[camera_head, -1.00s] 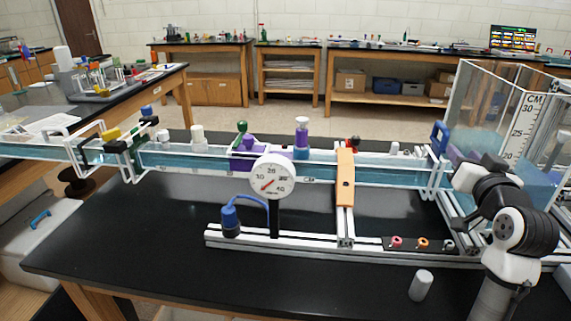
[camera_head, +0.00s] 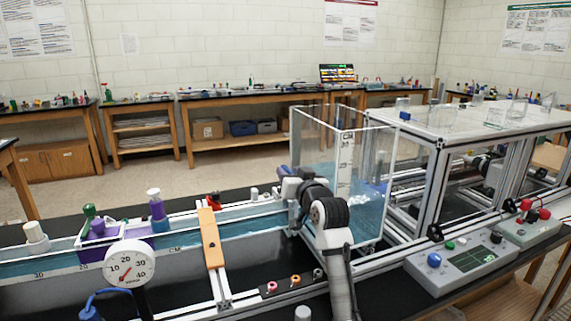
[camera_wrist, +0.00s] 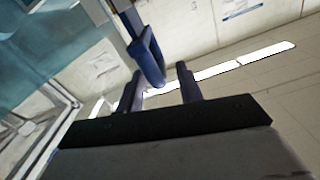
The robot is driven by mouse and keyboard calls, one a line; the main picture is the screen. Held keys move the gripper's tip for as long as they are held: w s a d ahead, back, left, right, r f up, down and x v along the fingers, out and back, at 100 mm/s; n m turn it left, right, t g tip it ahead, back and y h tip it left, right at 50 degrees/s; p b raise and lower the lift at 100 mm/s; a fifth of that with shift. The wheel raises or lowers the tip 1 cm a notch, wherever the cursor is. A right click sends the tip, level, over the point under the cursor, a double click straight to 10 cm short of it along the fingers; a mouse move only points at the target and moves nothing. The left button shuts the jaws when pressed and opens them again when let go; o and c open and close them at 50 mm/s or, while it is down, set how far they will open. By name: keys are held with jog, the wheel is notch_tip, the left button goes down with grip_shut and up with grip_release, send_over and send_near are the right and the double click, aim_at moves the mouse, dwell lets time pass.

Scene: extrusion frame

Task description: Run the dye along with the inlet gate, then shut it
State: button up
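A blue loop handle (camera_wrist: 148,58) hangs from a thin upright plate in the wrist view. I take it for the inlet gate's handle. My gripper (camera_wrist: 161,88) is open, its two dark fingers apart, with the loop's lower end at or just beyond the gap. I cannot tell whether they touch. In the head view my arm hides most of this spot by the clear tank (camera_head: 345,165). The water channel (camera_head: 185,225) runs left from there. A purple-and-blue bottle with a white cap (camera_head: 157,210) stands at the channel; I cannot tell if it holds the dye.
A purple carriage with a green knob (camera_head: 98,232) and a round dial (camera_head: 129,266) are at the channel. An orange bar (camera_head: 211,238) crosses it. A grey control box (camera_head: 462,260) sits right of the tank.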

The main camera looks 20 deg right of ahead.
aim_at(286, 167)
jog(key=shift+w+a+p, duration=0.1)
jog(key=shift+w+p, duration=0.3)
jog(key=shift+w, duration=1.3)
grip_shut()
